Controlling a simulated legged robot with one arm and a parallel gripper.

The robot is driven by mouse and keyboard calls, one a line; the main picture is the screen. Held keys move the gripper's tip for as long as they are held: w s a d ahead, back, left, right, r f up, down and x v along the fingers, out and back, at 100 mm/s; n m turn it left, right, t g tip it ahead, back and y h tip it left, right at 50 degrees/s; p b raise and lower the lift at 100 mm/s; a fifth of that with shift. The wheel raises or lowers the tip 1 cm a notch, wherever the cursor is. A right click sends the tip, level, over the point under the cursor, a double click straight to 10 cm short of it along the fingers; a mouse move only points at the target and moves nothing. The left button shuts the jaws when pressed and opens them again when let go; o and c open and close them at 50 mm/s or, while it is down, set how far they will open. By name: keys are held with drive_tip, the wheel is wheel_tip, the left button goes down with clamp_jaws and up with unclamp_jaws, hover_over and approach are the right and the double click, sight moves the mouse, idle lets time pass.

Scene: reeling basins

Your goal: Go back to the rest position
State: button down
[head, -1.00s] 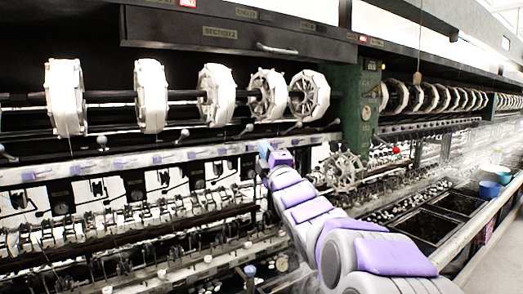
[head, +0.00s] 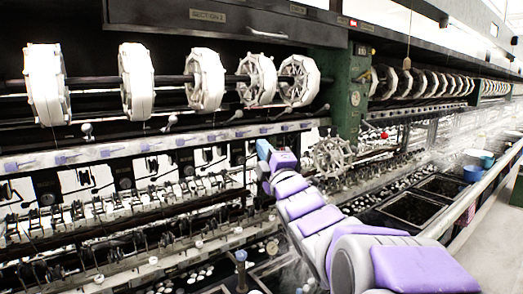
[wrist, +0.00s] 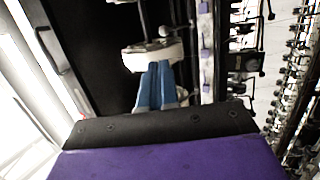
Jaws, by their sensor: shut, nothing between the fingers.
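My gripper (head: 264,152) shows in the head view as a blue tip at the end of my purple and grey arm, in the middle of the picture. In the wrist view its two blue fingers (wrist: 159,68) lie side by side, shut and empty. A white reel (wrist: 150,55) shows just past the fingertips there; I cannot tell how far beyond them it is. My arm reaches from the lower right of the head view toward the machine.
Several white reels (head: 136,82) hang on a dark shaft along the machine. A green post (head: 352,95) stands right of them. Below are rows of small metal fittings and dark basins (head: 410,208). A blue bowl (head: 473,173) sits at the right. Pale floor (head: 490,240) is clear at lower right.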

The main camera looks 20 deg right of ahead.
drive_tip(key=s+a+f+m+g+h, duration=0.15)
drive_tip(key=s+f+m+g, duration=0.25)
drive_tip(key=f, duration=0.5)
drive_tip(key=s+a+f+m+g, duration=0.3)
drive_tip(key=s+f+g, duration=0.15)
drive_tip(key=f, duration=0.35)
drive_tip(key=s+a+f+m+g, duration=0.2)
drive_tip(key=s+f+m+g, duration=0.25)
drive_tip(key=f, duration=0.45)
drive_tip(key=s+a+f+m+g, duration=0.1)
drive_tip(key=s+a+f+g, duration=0.1)
drive_tip(key=s, duration=0.7)
drive_tip(key=s+a+f+m+g+y, duration=0.1)
drive_tip(key=s+f+g, duration=0.4)
drive_tip(key=s, duration=0.5)
drive_tip(key=s+a+f+m+g+y, duration=0.1)
drive_tip(key=s+a+f+m+g, duration=0.2)
drive_tip(key=s, duration=0.7)
drive_tip(key=shift+a+f+g, duration=0.55)
drive_tip(key=shift+a+g, duration=0.15)
drive_tip(key=shift+a, duration=0.45)
drive_tip(key=shift+s, duration=0.1)
